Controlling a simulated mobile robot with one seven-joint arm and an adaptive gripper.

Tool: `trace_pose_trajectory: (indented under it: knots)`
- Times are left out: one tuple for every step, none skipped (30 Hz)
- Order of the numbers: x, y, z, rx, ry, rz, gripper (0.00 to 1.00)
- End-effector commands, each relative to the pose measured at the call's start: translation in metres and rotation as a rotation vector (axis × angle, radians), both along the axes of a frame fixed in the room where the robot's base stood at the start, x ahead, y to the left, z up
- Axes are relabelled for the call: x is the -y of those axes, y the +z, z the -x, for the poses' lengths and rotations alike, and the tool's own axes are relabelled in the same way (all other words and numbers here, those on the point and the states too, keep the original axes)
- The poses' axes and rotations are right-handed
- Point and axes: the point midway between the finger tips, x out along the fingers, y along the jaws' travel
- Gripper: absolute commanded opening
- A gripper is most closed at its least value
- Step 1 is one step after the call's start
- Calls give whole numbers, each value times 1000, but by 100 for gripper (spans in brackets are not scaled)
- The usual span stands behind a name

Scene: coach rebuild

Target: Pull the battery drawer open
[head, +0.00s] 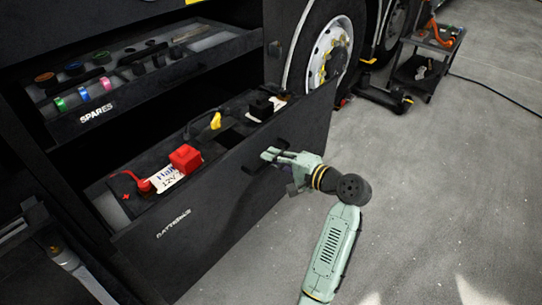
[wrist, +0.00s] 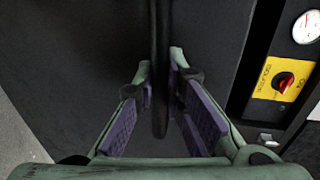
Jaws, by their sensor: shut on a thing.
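The battery drawer (head: 215,215), a dark box lettered on its front, stands pulled out from the lower part of the coach in the head view. Inside it shows a battery with a red terminal cover (head: 185,158) and a white label with "12V". My gripper (head: 269,156) is at the upper middle of the drawer front, shut on the dark bar handle (head: 250,168). In the wrist view the handle (wrist: 160,50) runs upright between the two purple-padded fingers. The part of the handle behind the fingers is hidden in the head view.
The spares drawer (head: 150,95) sits open above, holding coloured rolls and small parts. A coach wheel (head: 330,50) stands behind the drawer. A tool trolley (head: 425,65) is at the back right. The grey floor (head: 440,190) to the right is clear. A yellow switch panel (wrist: 280,80) shows beside the drawer front.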

Motion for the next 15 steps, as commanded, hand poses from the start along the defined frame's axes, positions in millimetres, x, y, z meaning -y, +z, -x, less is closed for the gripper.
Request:
trace_pose_trajectory:
  knots:
    - [0,-1,0,-1,0,0,0]
    - [0,-1,0,-1,0,0,0]
    - [0,-1,0,-1,0,0,0]
    - [0,-1,0,-1,0,0,0]
    - [1,-1,0,-1,0,0,0]
    - [1,-1,0,-1,0,0,11]
    - [1,-1,0,-1,0,0,13]
    - [1,-1,0,-1,0,0,15]
    - [0,-1,0,-1,0,0,18]
    - [0,-1,0,-1,0,0,20]
    - [0,-1,0,-1,0,0,22]
    - [0,-1,0,-1,0,0,24]
    - [0,0,0,-1,0,0,26]
    - [0,0,0,-1,0,0,28]
    - [0,0,0,-1,0,1,31]
